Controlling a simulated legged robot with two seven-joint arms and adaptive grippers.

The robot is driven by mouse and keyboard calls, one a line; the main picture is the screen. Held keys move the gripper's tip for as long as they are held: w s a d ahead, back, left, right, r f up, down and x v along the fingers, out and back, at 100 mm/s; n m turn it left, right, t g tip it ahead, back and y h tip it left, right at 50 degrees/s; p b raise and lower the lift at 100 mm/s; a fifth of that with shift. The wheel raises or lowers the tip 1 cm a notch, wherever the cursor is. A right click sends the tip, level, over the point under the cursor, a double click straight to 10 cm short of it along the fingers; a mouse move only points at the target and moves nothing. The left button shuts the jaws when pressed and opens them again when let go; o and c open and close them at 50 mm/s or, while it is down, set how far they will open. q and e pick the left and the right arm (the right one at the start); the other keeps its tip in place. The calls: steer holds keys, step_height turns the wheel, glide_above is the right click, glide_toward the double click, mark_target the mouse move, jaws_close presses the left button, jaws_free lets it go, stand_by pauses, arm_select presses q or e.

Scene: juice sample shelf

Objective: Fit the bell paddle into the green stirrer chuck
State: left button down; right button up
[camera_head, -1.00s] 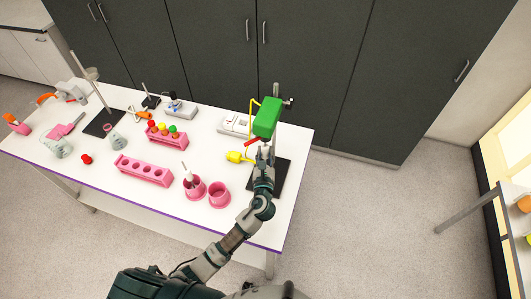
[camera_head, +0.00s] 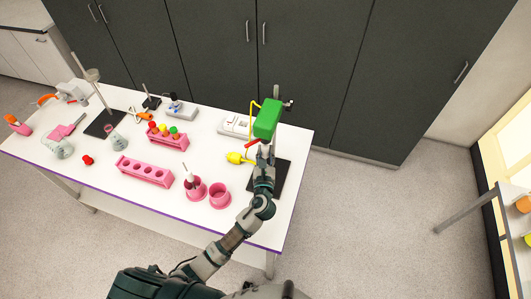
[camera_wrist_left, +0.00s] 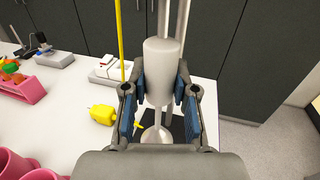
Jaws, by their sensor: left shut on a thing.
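The green stirrer (camera_head: 267,118) stands on a rod over a dark base plate (camera_head: 281,182) at the table's right end. My left gripper (camera_head: 265,150) is just below it. In the left wrist view the gripper (camera_wrist_left: 162,98) is shut on the bell paddle (camera_wrist_left: 163,70) by its thick grey sleeve. The paddle is roughly upright, with a thin shaft rising out of the top of the picture and a pale flared end (camera_wrist_left: 157,134) below the fingers. The chuck cannot be made out, so I cannot tell whether the shaft touches it. My right gripper is not in view.
A yellow plug-like piece (camera_head: 237,157) lies left of the stirrer base, and a yellow cable (camera_head: 252,116) hangs by the stirrer. Two pink cups (camera_head: 219,195) and a pink rack (camera_head: 145,171) stand further left. A white device (camera_head: 235,126) is behind.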

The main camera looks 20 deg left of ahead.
arm_select(q)
steer(key=shift+r, duration=0.2)
steer(key=c, duration=0.8)
jaws_free()
